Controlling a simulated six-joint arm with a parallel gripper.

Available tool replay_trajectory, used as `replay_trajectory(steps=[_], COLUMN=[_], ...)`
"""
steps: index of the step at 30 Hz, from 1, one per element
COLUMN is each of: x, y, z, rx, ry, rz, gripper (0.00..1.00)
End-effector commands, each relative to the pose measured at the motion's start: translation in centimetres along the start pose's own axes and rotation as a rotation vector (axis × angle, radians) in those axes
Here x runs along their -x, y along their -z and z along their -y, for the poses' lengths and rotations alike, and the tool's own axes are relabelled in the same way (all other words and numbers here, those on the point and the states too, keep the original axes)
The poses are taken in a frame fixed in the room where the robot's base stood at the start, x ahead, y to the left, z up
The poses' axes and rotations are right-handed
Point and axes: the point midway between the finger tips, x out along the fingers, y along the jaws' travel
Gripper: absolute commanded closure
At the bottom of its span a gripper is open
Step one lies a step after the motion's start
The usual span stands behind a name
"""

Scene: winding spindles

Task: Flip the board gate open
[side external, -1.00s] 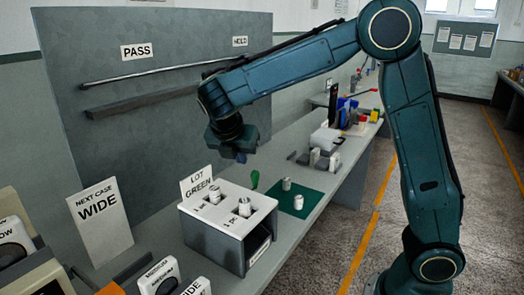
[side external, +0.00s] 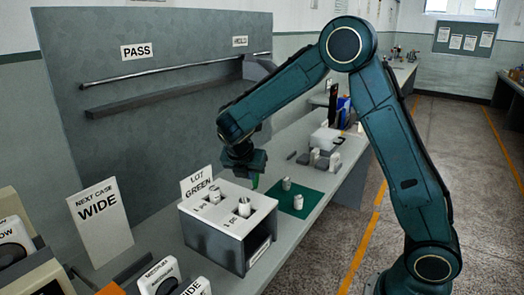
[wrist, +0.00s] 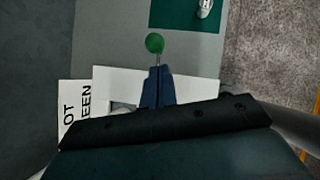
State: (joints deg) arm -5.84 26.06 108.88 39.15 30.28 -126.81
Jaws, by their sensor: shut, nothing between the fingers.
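The upright grey board (side external: 150,150) carries a PASS label on its left and a HOLD label on its right. A thin rail (side external: 150,73) and a dark ledge (side external: 150,100) run across it. A dark grey block (side external: 258,68) sits at the right end of the rail; I cannot tell whether it is the gate. My gripper (side external: 251,176) is low behind the white-topped box, away from the board. In the wrist view my gripper (wrist: 158,76) is shut and empty. A green knob on a thin stem (wrist: 155,43) shows just beyond its fingertips; contact is unclear.
The white-topped box (side external: 215,227) with a LOT GREEN sign holds two metal spindles. A green mat (side external: 310,203) with two more lies to its right. A NEXT CASE WIDE sign (side external: 100,220) stands at left. Labelled blocks (side external: 160,277) are in front.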

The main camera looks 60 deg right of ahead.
Motion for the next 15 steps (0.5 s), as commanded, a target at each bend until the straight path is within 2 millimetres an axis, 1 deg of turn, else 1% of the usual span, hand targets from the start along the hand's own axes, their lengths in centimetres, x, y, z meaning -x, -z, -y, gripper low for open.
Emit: replay_trajectory(steps=[1, 6, 15], x=[-0.5, -1.6, -1.9], y=[-0.3, -1.0, -1.3], z=[0.1, 0.0, 0.0], rx=[-0.002, -0.001, 0.001], ry=[0.002, 0.001, -0.001], rz=[0.000, -0.001, -0.001], gripper=[1.00, 1.00, 1.00])
